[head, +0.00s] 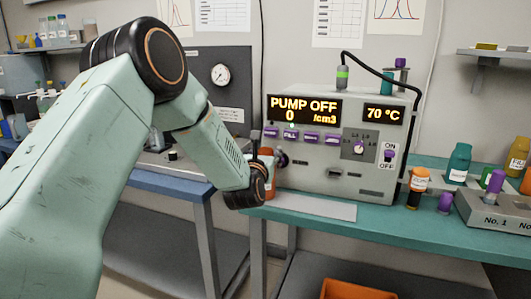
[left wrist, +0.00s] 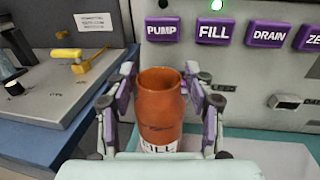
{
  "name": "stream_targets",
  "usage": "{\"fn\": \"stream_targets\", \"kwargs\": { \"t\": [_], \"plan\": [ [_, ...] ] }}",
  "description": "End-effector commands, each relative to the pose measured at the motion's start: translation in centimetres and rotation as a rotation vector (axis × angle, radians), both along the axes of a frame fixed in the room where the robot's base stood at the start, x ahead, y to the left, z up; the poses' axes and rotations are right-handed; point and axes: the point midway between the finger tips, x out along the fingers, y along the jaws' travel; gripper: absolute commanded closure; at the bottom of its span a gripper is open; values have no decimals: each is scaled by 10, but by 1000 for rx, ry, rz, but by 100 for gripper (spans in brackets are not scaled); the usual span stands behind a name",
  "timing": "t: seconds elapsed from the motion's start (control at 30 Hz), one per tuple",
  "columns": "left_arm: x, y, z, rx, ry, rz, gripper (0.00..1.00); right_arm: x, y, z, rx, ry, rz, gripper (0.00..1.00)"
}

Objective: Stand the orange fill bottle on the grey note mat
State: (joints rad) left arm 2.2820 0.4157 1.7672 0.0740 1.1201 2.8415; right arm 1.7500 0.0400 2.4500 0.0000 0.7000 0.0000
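The orange fill bottle (left wrist: 160,100) stands upright in the left wrist view, with a white label partly hidden behind my wrist. In the head view only a strip of the bottle (head: 267,163) shows beyond my left wrist. My left gripper (left wrist: 161,85) has one finger on each side of the bottle, with narrow gaps visible. The bottle's base is hidden. The grey note mat (head: 310,206) lies flat and bare on the teal bench, right of the bottle. It also shows in the left wrist view (left wrist: 270,158). My right gripper is not in view.
The pump unit (head: 335,135) stands right behind the mat. To the right are an orange-and-black bottle (head: 417,187), a teal bottle (head: 458,165) and a grey rack (head: 492,215). A blue bench (head: 165,185) is at left. The mat's surface is clear.

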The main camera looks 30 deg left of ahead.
Motion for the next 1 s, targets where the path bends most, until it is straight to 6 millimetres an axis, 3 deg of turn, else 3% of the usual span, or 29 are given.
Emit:
{"fn": "stream_targets", "kwargs": {
  "t": [0.5, 1.0],
  "plan": [
    [-2, -1, 4, 0, 1, 0, 36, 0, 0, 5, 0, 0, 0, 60],
    [-79, -33, 3, -2, 1, -1, 36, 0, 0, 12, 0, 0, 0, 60]
  ]
}}
